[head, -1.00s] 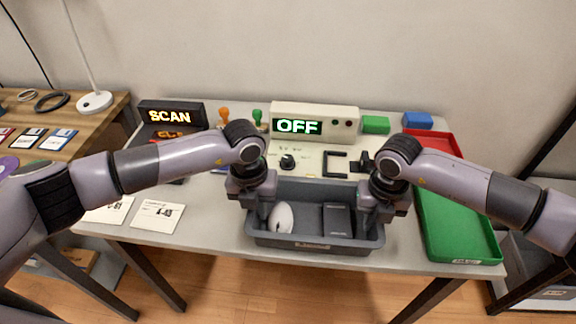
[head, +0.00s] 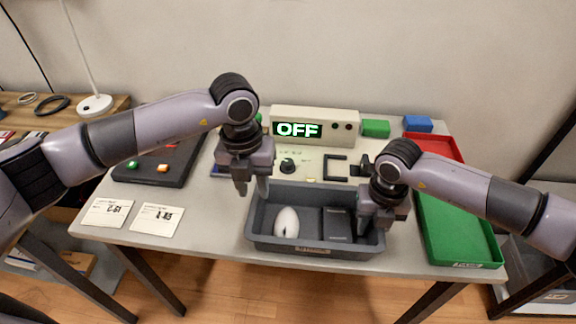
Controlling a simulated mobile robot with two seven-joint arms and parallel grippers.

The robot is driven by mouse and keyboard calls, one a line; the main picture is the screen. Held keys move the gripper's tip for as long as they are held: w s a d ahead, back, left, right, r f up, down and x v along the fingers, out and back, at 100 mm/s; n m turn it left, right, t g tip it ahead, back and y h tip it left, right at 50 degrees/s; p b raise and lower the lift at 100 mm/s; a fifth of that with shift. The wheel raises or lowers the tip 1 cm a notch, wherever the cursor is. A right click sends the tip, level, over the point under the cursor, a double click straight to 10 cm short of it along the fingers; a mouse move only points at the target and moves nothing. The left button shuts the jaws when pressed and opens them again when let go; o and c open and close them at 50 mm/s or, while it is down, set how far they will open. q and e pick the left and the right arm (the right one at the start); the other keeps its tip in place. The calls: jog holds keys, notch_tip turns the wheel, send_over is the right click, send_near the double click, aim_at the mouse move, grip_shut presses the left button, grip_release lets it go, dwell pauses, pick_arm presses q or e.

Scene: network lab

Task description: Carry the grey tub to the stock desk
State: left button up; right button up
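The grey tub (head: 300,249) stands on the front part of the light grey table in the head view. It holds a white rounded object (head: 287,222) and a dark flat box (head: 337,224). My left gripper (head: 251,188) is above the tub's left end, clear of its rim. Its two fingers are apart with nothing between them. My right gripper (head: 372,228) is down at the tub's right end wall, overlapping it. Whether its fingers are closed on the wall is hidden. I cannot tell which surface is the stock desk.
A device with an OFF display (head: 315,125) stands behind the tub. A red and green tray (head: 470,250) lies close on the right. A dark panel (head: 160,172) and two paper cards (head: 157,219) are on the left. A wooden desk (head: 110,108) stands farther left.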

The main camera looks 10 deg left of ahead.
jog(key=shift+r, duration=0.35)
notch_tip(320, 180, up, 11)
jog(key=shift+r, duration=0.15)
pick_arm(q)
notch_tip(320, 180, up, 3)
jog(key=shift+f, duration=0.1)
jog(key=shift+s, duration=0.1)
pick_arm(e)
jog(key=shift+s, duration=0.1)
